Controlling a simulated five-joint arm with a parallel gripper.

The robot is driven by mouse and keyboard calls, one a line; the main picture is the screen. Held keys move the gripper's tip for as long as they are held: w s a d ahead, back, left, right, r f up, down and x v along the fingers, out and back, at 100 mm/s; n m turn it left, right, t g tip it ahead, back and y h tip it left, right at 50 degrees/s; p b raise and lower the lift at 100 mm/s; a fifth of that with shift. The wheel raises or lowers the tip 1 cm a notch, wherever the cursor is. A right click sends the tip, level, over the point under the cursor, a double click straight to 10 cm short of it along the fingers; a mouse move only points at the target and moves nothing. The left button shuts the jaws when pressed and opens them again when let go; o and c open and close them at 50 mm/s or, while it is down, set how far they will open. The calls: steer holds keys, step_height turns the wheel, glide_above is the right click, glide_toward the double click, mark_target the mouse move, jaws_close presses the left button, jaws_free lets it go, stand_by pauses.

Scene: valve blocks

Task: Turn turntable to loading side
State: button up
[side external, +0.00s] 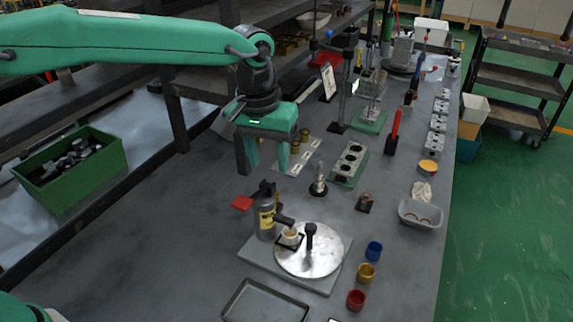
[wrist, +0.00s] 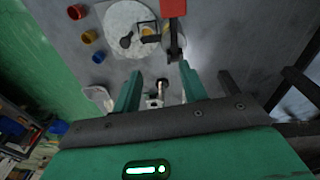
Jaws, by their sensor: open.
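The turntable (side external: 322,262) is a round silvery disc on a grey base plate (side external: 258,257). A black upright handle (side external: 310,237) stands on it near its middle. A small fixture with a yellowish part (side external: 291,237) sits on the disc's left side, by a bottle-like grey unit (side external: 266,222) with a red flag-like plate (side external: 242,202). The disc also shows at the top of the wrist view (wrist: 122,22), with the red plate (wrist: 173,8) to its right. My gripper (side external: 268,166) is open and empty, above the table and behind the turntable. Its green fingers show apart in the wrist view (wrist: 160,84).
Blue (side external: 374,251), gold (side external: 366,273) and red (side external: 356,299) cups stand right of the turntable. An empty tray (side external: 265,303) lies in front. A dark stand with a metal piece (side external: 318,186) and a block with holes (side external: 349,162) are behind.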

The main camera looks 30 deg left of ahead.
steer(key=g, duration=0.1)
glide_above(311, 226)
steer(key=shift+y, duration=0.3)
step_height(311, 226, down, 6)
steer(key=shift+f, duration=0.25)
steer(key=shift+f, duration=0.15)
steer(key=shift+f, duration=3.75)
jaws_close()
